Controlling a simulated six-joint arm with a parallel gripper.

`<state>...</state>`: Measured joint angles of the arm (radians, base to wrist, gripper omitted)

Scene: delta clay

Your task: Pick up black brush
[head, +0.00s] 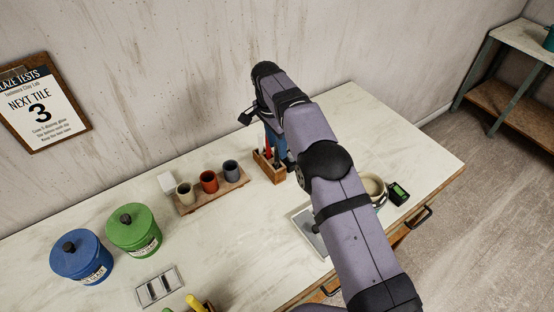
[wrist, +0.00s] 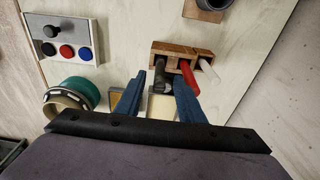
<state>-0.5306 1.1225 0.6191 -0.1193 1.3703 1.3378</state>
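A wooden brush holder (wrist: 203,53) stands on the table. It holds a black brush (wrist: 160,70), a red brush (wrist: 188,74) and a white brush (wrist: 209,72), all upright. In the head view the holder (head: 270,174) is below my gripper, with the red brush (head: 268,146) and white brush (head: 259,145) visible. The black brush is hidden there behind my arm. My gripper (wrist: 160,77) is open, its blue fingers either side of the black brush in the wrist view. I cannot tell whether they touch it. The right finger is close to the red brush.
A wooden board (head: 184,209) with several cups stands left of the holder. A bowl (head: 373,185) and a green-screened device (head: 398,193) stand to the right. A panel with coloured buttons (wrist: 92,24) shows in the wrist view. Blue (head: 82,256) and green (head: 133,230) jars stand far left.

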